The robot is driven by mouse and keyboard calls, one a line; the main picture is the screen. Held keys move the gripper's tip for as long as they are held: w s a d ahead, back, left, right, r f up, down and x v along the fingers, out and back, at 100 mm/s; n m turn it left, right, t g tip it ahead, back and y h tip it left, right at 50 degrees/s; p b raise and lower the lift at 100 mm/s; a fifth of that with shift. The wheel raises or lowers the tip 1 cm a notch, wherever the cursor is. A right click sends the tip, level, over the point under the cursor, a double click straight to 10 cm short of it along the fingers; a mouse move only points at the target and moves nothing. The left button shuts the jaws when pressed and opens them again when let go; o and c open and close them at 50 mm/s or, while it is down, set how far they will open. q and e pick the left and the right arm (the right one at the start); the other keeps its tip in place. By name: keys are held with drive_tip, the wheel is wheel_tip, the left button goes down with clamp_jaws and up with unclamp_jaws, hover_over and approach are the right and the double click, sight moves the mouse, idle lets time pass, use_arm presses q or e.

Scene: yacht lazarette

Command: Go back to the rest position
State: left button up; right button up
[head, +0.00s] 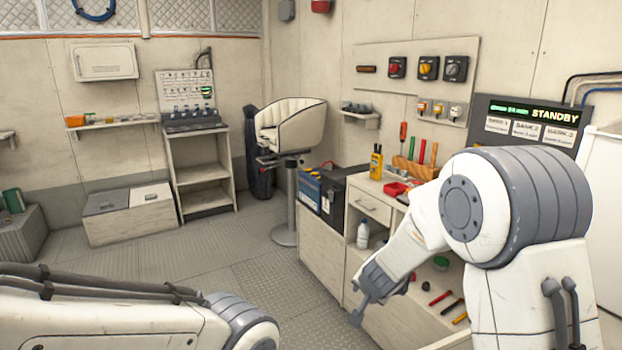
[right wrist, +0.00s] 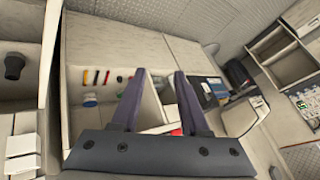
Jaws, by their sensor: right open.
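My right gripper (head: 355,300) hangs in front of the workbench, left of my right arm's large shoulder joint in the head view. In the right wrist view its two dark fingers (right wrist: 160,73) are spread apart with nothing held between them. A bit of red shows beyond the gap, near the palm. My left arm enters low at the left of the head view. Its gripper is outside the picture.
The workbench (head: 318,243) stands close by the right gripper, holding a red tray (head: 396,189), a yellow meter (head: 376,162) and batteries. A white bottle (head: 363,235) and hand tools occupy its open shelves. A pedestal seat (head: 290,125) stands behind. Floor (head: 200,262) at centre-left is clear.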

drive_tip(key=s+d+n+g, duration=0.2)
drive_tip(key=s+d+n, duration=0.15)
drive_tip(key=s, duration=0.75)
drive_tip(key=s+d+n+g, duration=0.2)
drive_tip(key=s+n+g, duration=0.15)
drive_tip(key=s, duration=0.65)
drive_tip(key=s+a+r+n+g+p, duration=0.1)
drive_tip(key=s+a+r+n+p, duration=0.3)
drive_tip(key=s+a+r, duration=0.3)
drive_tip(key=s+a+r+n+g+y+p, duration=0.1)
drive_tip(key=s+a+r+n+p, duration=0.3)
drive_tip(key=r, duration=0.7)
drive_tip(key=s+a+p, duration=0.2)
drive_tip(key=s+p, duration=0.1)
drive_tip(key=shift+s+a+p, duration=0.3)
drive_tip(key=shift+s+a, duration=0.05)
drive_tip(key=shift+s, duration=0.05)
